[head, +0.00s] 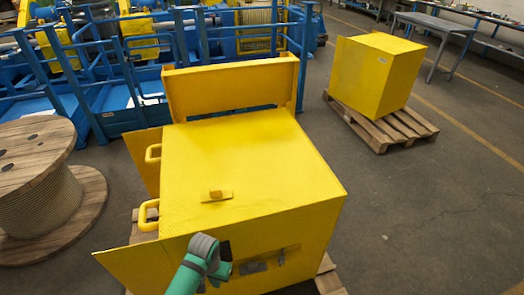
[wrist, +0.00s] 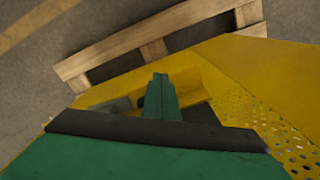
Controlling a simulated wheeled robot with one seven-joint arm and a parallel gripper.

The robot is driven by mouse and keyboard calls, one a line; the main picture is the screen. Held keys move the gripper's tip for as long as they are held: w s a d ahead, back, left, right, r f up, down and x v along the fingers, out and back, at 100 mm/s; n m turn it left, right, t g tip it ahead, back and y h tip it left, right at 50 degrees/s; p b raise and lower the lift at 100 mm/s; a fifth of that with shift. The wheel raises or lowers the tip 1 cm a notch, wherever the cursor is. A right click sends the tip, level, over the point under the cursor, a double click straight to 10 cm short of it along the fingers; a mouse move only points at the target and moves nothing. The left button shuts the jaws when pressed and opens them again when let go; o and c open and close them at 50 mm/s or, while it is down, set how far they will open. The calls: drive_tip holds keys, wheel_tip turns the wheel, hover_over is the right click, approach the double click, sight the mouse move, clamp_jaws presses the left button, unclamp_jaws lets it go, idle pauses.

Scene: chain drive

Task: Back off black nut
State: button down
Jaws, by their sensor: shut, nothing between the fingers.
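My gripper (wrist: 160,92) is shut and empty; its green fingers are together in the wrist view. In the head view the end of my green and grey arm (head: 222,262) is at the front face of the yellow housing (head: 250,165), by a slot-like opening. The fingers point toward that opening in the wrist view. A small dark shape (wrist: 141,102) shows just left of the fingers; I cannot tell whether it is the black nut. No black nut can be made out clearly in either view. A grey plate (head: 252,267) sits in the opening.
A wooden pallet (wrist: 150,48) lies under the housing. Perforated yellow sheet (wrist: 255,115) is right of the fingers. A raised yellow panel (head: 232,88) stands behind the housing. A cable spool (head: 85,205) is at left, a yellow box (head: 375,75) at right.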

drive_tip(key=shift+s+a+f, duration=0.1)
drive_tip(key=shift+a+f, duration=0.15)
drive_tip(key=shift+f, duration=0.25)
drive_tip(key=shift+w+d, duration=0.15)
drive_tip(key=shift+w, duration=0.3)
idle(0.4)
drive_tip(key=shift+w+d, duration=0.1)
drive_tip(key=shift+d, duration=0.1)
drive_tip(key=shift+a, duration=0.15)
idle(0.5)
drive_tip(key=shift+w+d, duration=0.1)
drive_tip(key=shift+d, duration=0.3)
idle(0.3)
